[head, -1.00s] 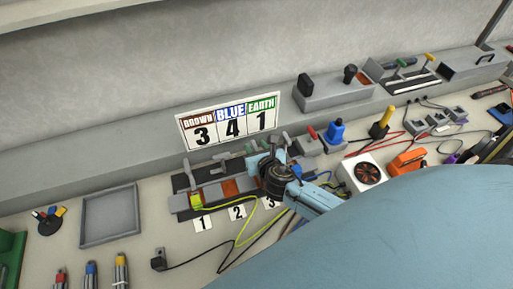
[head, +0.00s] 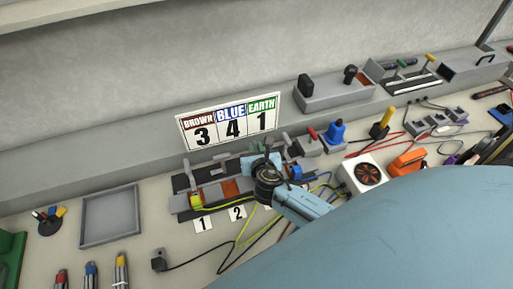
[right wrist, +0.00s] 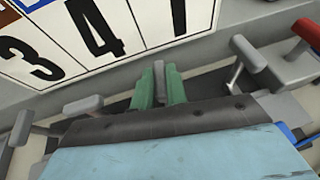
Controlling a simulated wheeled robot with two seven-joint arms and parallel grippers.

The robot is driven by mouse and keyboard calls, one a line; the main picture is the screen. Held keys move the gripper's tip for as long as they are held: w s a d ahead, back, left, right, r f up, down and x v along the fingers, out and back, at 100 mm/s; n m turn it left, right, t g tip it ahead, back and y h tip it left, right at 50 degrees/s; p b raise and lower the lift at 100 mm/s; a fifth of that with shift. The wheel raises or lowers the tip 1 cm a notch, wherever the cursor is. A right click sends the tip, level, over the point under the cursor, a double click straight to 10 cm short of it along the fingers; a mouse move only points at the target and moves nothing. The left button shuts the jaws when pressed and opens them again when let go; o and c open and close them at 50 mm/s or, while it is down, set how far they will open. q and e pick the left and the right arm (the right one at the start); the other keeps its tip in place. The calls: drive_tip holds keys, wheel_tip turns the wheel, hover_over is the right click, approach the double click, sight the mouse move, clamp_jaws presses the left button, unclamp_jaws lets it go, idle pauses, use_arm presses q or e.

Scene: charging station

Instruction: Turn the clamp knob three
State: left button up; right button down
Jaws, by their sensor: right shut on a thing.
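The terminal block (head: 180,204) stands on the bench, with number cards 1 (head: 203,224) and 2 (head: 237,212) in front. My right gripper (right wrist: 160,92) is over its third clamp place. In the right wrist view its green fingers are shut on a grey clamp knob (right wrist: 159,72), taken as clamp knob three by its place in the row. Grey knobs show on both sides, clamp knob two (right wrist: 83,105) to the left and clamp knob four (right wrist: 248,52) to the right. In the head view the gripper body hides the gripped knob and card 3. My left gripper is out of view.
A sign (head: 230,120) reading brown 3, blue 4, earth 1 stands behind the block. A yellow-green wire (head: 240,232) runs from the first clamp. A fan box (head: 361,174) stands at right. An empty grey tray (head: 110,215) lies at left.

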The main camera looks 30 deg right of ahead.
drive_tip(key=m+h, duration=0.1)
drive_tip(key=m+g+h, duration=0.2)
drive_tip(key=shift+w+a+m+h, duration=0.15)
drive_tip(key=shift+a+m+h, duration=0.15)
drive_tip(key=shift+m+h, duration=0.1)
drive_tip(key=shift+w+a+f+m+g+h+b, duration=0.15)
drive_tip(key=shift+m+g+h+b, duration=0.6)
drive_tip(key=shift+m+g, duration=0.6)
drive_tip(key=shift+w+r+m+g+h+b, duration=0.1)
drive_tip(key=shift+m+g+h+b, duration=0.6)
drive_tip(key=shift+m+g, duration=0.65)
drive_tip(key=shift+w+a+f+m+g+h+b, duration=0.15)
drive_tip(key=shift+m+g+h+b, duration=0.55)
drive_tip(key=shift+m+g, duration=0.6)
drive_tip(key=shift+d+r+g, duration=0.1)
drive_tip(key=shift+r+g, duration=0.05)
drive_tip(key=shift+g, duration=0.25)
drive_tip(key=c, duration=1.4)
unclamp_jaws()
